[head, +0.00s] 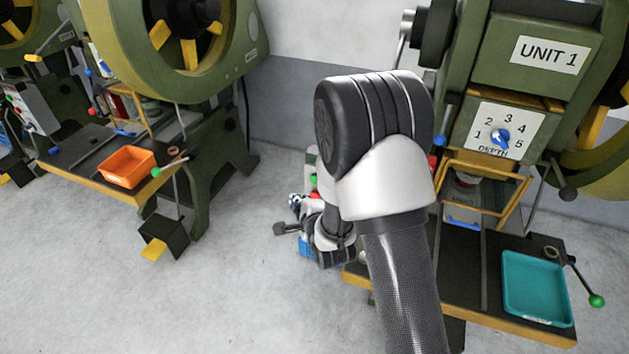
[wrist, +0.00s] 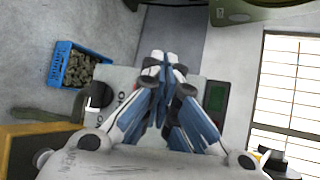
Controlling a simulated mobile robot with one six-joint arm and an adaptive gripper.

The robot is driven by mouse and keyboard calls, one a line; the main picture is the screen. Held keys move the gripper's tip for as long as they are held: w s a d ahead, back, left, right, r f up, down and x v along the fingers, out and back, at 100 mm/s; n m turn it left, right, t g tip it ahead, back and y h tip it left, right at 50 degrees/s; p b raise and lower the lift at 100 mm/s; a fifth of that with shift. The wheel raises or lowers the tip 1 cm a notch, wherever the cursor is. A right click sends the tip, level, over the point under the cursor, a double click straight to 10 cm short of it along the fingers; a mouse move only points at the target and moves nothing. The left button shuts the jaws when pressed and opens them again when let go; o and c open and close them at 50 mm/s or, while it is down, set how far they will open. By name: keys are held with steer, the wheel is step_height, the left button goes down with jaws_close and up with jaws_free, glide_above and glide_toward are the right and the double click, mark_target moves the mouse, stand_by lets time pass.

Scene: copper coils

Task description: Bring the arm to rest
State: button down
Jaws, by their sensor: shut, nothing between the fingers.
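My gripper (wrist: 165,65) is shut and empty in the wrist view, its blue and grey fingers together. In the head view my arm reaches across the middle, and the gripper (head: 297,204) shows only partly beside the left end of the right press table. Behind the fingers in the wrist view is a light grey box (wrist: 122,78) with dark lettering, partly hidden by them. Whether the fingers touch it cannot be told.
The green press marked UNIT 1 (head: 488,60) stands right, with a teal tray (head: 535,318) on its table. Another green press (head: 235,60) stands left, with an orange tray (head: 127,184) on its table. A blue crate (wrist: 57,66) of grey pieces sits on the floor.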

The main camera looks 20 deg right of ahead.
stand_by(0.3)
steer(key=s+d+r+n+g+h, duration=0.15)
steer(key=s+r+n+g, duration=0.25)
steer(key=s+r+n, duration=0.8)
steer(key=s+r+n+g, duration=0.2)
steer(key=s+r+n, duration=0.2)
steer(key=s, duration=0.7)
steer(key=s+r+n+g, duration=0.2)
steer(key=s+r+n, duration=0.2)
steer(key=s, duration=0.7)
steer(key=shift+s+n, duration=0.35)
steer(key=shift+n, duration=0.15)
